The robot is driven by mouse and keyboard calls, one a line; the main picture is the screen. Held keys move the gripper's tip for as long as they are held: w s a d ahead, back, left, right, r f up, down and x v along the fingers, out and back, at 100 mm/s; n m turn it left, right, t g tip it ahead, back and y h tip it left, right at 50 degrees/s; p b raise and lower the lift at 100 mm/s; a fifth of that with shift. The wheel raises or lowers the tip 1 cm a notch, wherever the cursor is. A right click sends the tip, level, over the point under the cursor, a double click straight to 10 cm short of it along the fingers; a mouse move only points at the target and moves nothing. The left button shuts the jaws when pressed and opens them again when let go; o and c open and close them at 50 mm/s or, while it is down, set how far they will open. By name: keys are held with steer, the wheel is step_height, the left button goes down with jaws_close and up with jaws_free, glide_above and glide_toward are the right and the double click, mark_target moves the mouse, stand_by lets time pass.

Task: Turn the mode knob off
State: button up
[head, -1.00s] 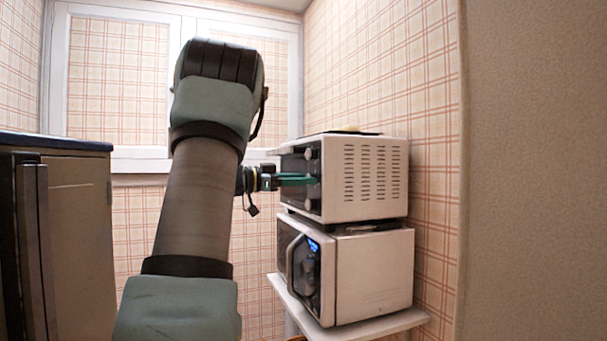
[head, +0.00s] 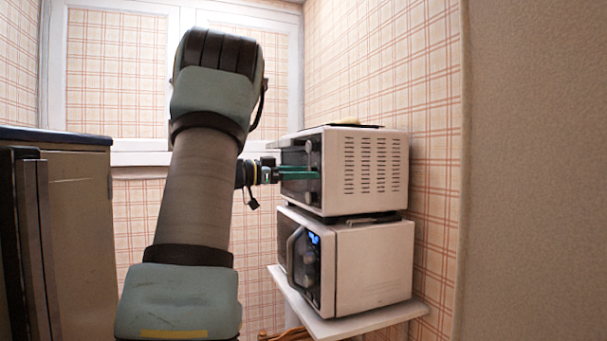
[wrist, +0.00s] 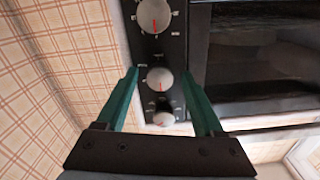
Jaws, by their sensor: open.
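A white toaster oven (head: 376,172) stands on top of a microwave, its black front facing left. In the wrist view its dark control panel (wrist: 182,40) carries three round silver knobs with red marks: a top knob (wrist: 154,15), a middle knob (wrist: 160,79) and a lower knob (wrist: 163,119). Labels are too small to read, so I cannot tell which is the mode knob. My gripper (wrist: 159,73) is open, its green fingers on either side of the middle knob; contact is not clear. In the head view my gripper (head: 318,172) reaches the panel from the left.
The white microwave (head: 375,265) below, with a lit blue display, sits on a white shelf (head: 345,325). The oven's dark glass door (wrist: 262,50) is beside the panel. Plaid wall (head: 432,130) stands close to the right. A dark-topped cabinet (head: 80,230) is at left.

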steer(key=b+v, duration=0.4)
steer(key=v, duration=0.6)
steer(key=shift+a, duration=0.35)
